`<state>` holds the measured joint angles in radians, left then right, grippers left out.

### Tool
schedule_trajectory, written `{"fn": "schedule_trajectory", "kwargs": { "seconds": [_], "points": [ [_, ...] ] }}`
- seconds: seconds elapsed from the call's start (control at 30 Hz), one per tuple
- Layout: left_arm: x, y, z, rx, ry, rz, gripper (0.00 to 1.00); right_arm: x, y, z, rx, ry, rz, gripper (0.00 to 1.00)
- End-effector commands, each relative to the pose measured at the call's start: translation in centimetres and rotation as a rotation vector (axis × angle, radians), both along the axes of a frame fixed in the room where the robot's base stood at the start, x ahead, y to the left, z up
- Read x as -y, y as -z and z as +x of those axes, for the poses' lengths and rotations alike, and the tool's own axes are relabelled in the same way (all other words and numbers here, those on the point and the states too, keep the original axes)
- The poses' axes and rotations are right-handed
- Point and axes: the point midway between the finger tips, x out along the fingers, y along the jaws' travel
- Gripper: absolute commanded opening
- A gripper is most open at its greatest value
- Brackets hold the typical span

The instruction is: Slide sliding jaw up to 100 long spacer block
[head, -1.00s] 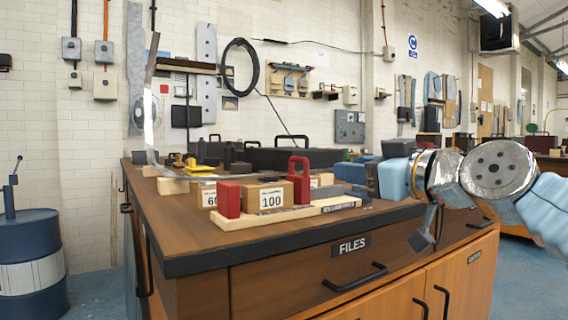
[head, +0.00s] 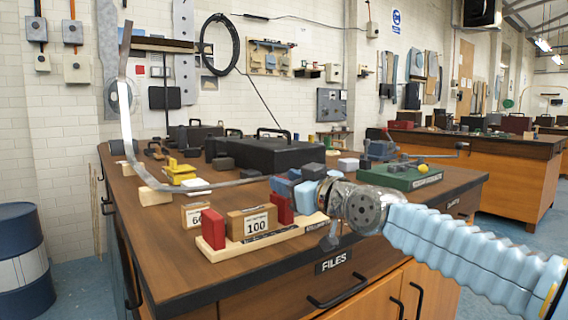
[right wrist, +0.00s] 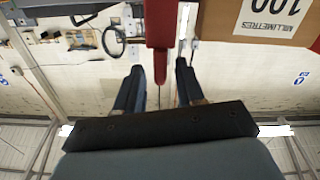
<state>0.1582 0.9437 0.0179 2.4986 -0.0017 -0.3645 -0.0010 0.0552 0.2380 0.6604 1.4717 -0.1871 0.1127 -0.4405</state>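The block marked 100 (head: 252,222) stands on a pale wooden base (head: 275,234) on the bench. A red fixed jaw (head: 213,229) is at its left. The red sliding jaw (head: 281,207) is at its right; the right wrist view shows this jaw (right wrist: 160,35) with a narrow gap between it and the 100 block (right wrist: 255,25). My right gripper (head: 292,187) is at the sliding jaw. In the right wrist view its fingers (right wrist: 158,88) are open, one on each side of the jaw's narrow end, with space on both sides. My left gripper is not in view.
A block marked 60 (head: 195,214) stands behind the fixed jaw. A long bent metal strip (head: 190,188) and a black case (head: 270,153) lie farther back. The bench front at left is clear.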

Motion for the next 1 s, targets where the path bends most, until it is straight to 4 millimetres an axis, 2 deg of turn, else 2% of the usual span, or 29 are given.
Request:
{"fn": "schedule_trajectory", "kwargs": {
  "seconds": [0.2, 0.47, 0.5, 0.57, 0.73, 1.0],
  "points": [
    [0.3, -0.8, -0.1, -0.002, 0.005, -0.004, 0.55, -1.0, 0.0, 1.2, 0.000, -0.001, -0.001, 0.38],
    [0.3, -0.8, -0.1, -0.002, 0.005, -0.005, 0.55, -1.0, 0.1, 1.4, 0.000, 0.001, -0.001, 0.38],
    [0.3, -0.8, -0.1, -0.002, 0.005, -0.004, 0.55, -1.0, 0.1, 1.4, 0.000, 0.001, -0.001, 0.37],
    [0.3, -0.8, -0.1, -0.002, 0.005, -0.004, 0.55, -1.0, 0.1, 1.4, 0.000, 0.000, -0.001, 0.27],
    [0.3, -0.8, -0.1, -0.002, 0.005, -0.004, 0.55, -1.0, 0.1, 1.4, 0.000, 0.001, -0.001, 0.01],
    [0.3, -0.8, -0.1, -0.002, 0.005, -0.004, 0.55, -1.0, 0.1, 1.4, 0.000, 0.001, -0.001, 0.00]
  ]
}}
